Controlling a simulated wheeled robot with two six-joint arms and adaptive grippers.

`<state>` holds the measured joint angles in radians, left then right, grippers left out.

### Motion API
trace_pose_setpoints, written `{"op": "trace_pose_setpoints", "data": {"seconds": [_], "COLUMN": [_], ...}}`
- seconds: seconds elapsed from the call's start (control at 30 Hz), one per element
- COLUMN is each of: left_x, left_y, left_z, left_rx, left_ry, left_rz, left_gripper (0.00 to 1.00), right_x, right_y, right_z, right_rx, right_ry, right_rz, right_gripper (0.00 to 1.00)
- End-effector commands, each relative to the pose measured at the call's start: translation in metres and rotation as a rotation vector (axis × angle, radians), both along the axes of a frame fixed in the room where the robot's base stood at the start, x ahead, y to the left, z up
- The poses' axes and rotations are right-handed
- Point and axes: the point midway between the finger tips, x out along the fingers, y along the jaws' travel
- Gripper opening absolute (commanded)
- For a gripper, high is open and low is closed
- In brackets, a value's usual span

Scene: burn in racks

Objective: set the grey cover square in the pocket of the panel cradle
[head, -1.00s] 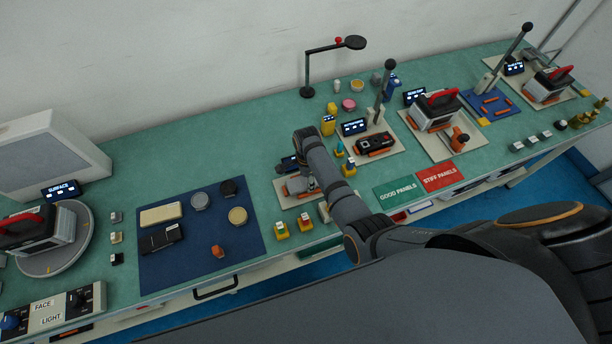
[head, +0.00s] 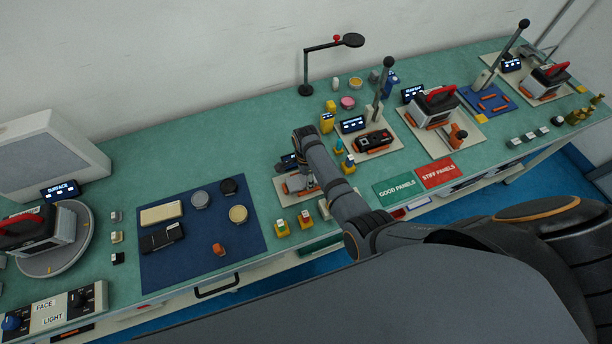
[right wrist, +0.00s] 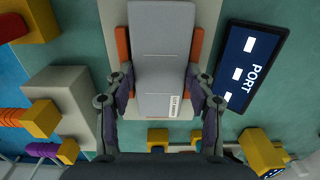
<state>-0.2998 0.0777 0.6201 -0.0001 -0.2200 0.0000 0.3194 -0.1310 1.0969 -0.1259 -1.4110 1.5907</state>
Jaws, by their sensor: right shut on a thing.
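The grey cover (right wrist: 161,50) is a long flat piece with faint cross lines and a small white label at its near end. My right gripper (right wrist: 160,92) is shut on its two long sides. The cover lies lengthwise over the panel cradle (right wrist: 196,48), between the cradle's two orange side pieces, and looks roughly parallel to them. I cannot tell whether it rests in the pocket or is just above it. In the head view, my right gripper (head: 302,187) is over the pale cradle plate (head: 284,197), and my arm hides part of both. My left gripper is not in view.
A dark PORT display (right wrist: 250,66) stands right of the cradle in the wrist view. A pale block (right wrist: 62,98) and yellow-ended pieces (right wrist: 42,118) are on the left. Yellow blocks (head: 281,228) stand near the bench edge. A blue mat (head: 190,262) with several parts lies left.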

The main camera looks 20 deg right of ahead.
Motion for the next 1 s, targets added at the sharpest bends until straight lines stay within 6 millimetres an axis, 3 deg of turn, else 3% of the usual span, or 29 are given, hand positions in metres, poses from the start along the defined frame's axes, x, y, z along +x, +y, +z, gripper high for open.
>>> {"op": "trace_pose_setpoints", "data": {"seconds": [0.03, 0.77, 0.87, 1.0], "left_x": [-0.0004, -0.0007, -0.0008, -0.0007], "left_y": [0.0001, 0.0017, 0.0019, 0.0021], "left_z": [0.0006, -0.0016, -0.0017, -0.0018], "left_rx": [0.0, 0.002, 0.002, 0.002], "left_ry": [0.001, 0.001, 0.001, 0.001], "left_rz": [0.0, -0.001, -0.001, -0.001], "left_gripper": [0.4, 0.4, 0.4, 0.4], "right_x": [-0.0084, -0.0089, -0.0088, -0.0086], "right_y": [0.0006, 0.0003, 0.0004, 0.0004], "right_z": [-0.0068, -0.0144, -0.0151, -0.0153], "right_rx": [0.001, 0.001, 0.001, 0.001], "right_ry": [0.02, 0.02, 0.02, 0.019], "right_rz": [0.0, 0.0, 0.0, 0.0], "right_gripper": [0.17, 0.18, 0.07, 0.07]}}
